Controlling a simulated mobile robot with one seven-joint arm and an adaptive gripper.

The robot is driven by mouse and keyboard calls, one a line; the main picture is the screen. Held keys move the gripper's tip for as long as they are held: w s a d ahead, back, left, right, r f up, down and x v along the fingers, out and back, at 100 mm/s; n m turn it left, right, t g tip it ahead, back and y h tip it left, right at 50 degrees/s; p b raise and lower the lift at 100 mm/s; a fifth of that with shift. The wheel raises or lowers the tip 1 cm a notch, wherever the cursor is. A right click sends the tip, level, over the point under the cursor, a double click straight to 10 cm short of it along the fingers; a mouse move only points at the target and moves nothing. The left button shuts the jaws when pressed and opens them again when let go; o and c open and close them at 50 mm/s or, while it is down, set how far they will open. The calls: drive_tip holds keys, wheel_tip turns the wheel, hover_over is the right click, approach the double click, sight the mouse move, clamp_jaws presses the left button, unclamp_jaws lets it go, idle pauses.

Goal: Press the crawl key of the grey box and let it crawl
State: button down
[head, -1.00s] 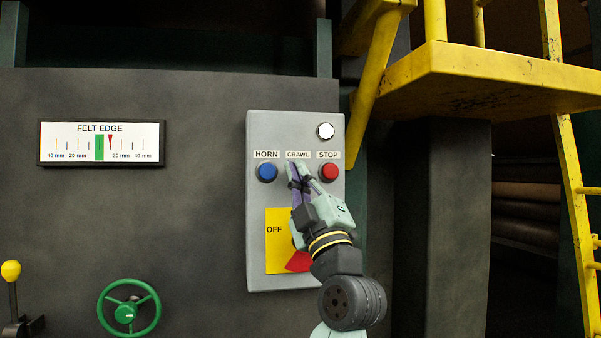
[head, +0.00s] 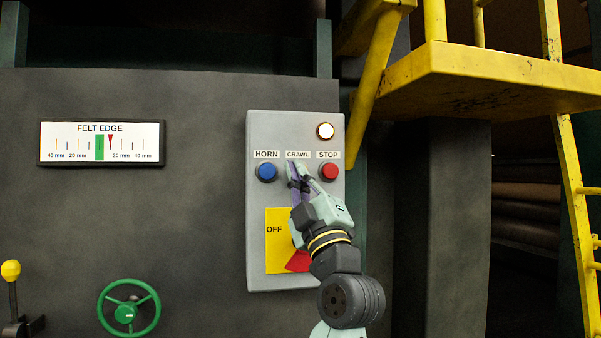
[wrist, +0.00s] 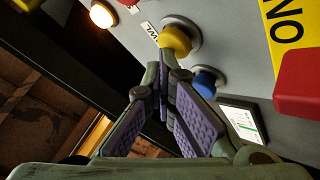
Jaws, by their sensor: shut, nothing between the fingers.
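The grey box (head: 258,215) stands upright on the dark machine wall. Its CRAWL label (head: 298,155) sits between the blue HORN key (head: 267,172) and the red STOP key (head: 329,172). My gripper (head: 297,170) is shut and empty, its fingertips just under the CRAWL label, hiding the key there in the head view. In the wrist view, the yellow crawl key (wrist: 175,40) shows right at the fingertips (wrist: 164,66); I cannot tell for sure if they touch it. The lamp (head: 325,131) at the box's top right glows warm, also bright in the wrist view (wrist: 103,14).
A FELT EDGE gauge (head: 101,143) has its red pointer right of the green band. A yellow OFF plate (head: 278,255) with a red switch (head: 299,262) lies under my arm. A green handwheel (head: 129,307) is at lower left. A yellow platform (head: 490,80) juts out at right.

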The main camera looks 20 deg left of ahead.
drive_tip(key=shift+s+d, duration=0.45)
drive_tip(key=shift+s, duration=0.25)
drive_tip(key=shift+d, duration=0.1)
drive_tip(key=s+d, duration=0.1)
drive_tip(key=s, duration=0.1)
drive_tip(key=s+d+b, duration=0.1)
drive_tip(key=s, duration=0.1)
drive_tip(key=shift+d, duration=0.3)
idle(0.4)
